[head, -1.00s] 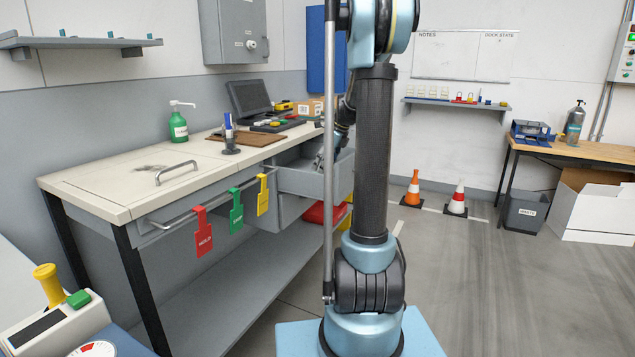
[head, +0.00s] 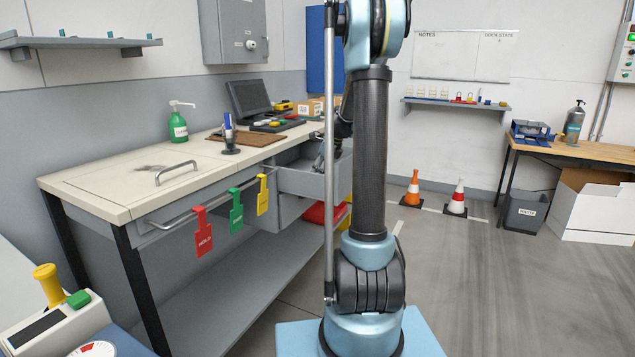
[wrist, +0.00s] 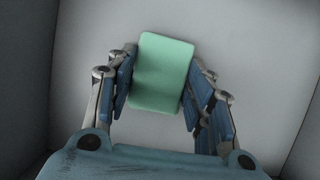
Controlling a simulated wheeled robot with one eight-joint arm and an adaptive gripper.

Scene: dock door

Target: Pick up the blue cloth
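No blue cloth can be made out in either view. In the wrist view my gripper (wrist: 160,95) is open, with its blue-padded fingers on either side of a pale green, rounded block (wrist: 163,72). The block lies on a grey surface, close to both fingers; I cannot tell whether they touch it. In the head view my gripper is small and partly hidden by my arm, at the open grey drawer (head: 298,180) under the bench. The drawer's inside is mostly hidden there.
The workbench (head: 110,190) holds a green pump bottle (head: 178,127), a brown board (head: 247,139) and a laptop (head: 250,98). Red, green and yellow tags (head: 236,210) hang from the front rail. Grey walls close in around my gripper. Two cones (head: 457,199) stand on open floor at right.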

